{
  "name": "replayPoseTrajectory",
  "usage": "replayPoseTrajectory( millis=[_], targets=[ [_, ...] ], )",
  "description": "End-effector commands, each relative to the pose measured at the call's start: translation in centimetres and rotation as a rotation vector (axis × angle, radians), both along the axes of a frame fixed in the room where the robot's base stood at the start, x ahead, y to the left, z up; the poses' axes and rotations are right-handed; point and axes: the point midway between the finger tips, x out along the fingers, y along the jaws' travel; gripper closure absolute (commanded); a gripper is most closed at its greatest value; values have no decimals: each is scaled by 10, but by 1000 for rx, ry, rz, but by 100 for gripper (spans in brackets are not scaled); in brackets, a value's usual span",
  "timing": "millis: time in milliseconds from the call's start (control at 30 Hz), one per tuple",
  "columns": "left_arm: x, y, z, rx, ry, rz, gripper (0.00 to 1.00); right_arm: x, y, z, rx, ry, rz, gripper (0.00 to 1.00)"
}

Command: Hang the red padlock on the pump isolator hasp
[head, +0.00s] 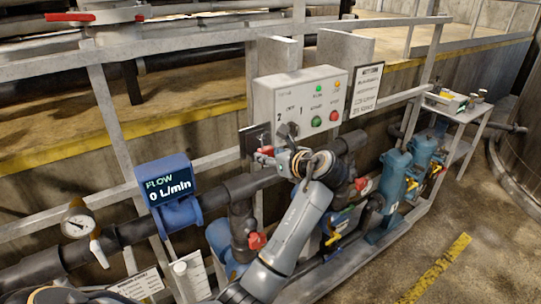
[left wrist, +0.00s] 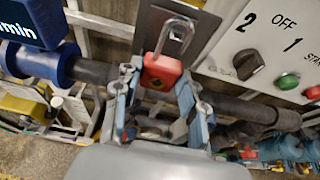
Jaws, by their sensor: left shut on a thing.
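The red padlock (head: 265,151) is in my left gripper (head: 276,158), in front of the pump control box. In the left wrist view, the padlock's red body (left wrist: 162,72) sits between the two fingertips (left wrist: 160,88), its silver shackle (left wrist: 176,38) pointing up. Behind the shackle is a grey metal plate (left wrist: 200,18) beside the box, where the hasp seems to be; it also shows in the head view (head: 250,136). I cannot tell whether the shackle touches or passes through anything on it. My right gripper is not in view.
The control box (head: 300,95) has a selector knob (left wrist: 249,64) and green and red buttons, close right of the gripper. A blue flow meter (head: 170,190) is to the left. Pipes and blue pumps (head: 395,180) run below; railings cross behind. A side table (head: 460,108) stands right.

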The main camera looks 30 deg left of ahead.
Motion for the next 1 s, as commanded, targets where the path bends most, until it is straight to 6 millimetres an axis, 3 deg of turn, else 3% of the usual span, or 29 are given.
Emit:
replayPoseTrajectory(
  millis=[1000],
  targets=[
    [3,7,1,1,-2,0,84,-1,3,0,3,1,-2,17]
  ],
)
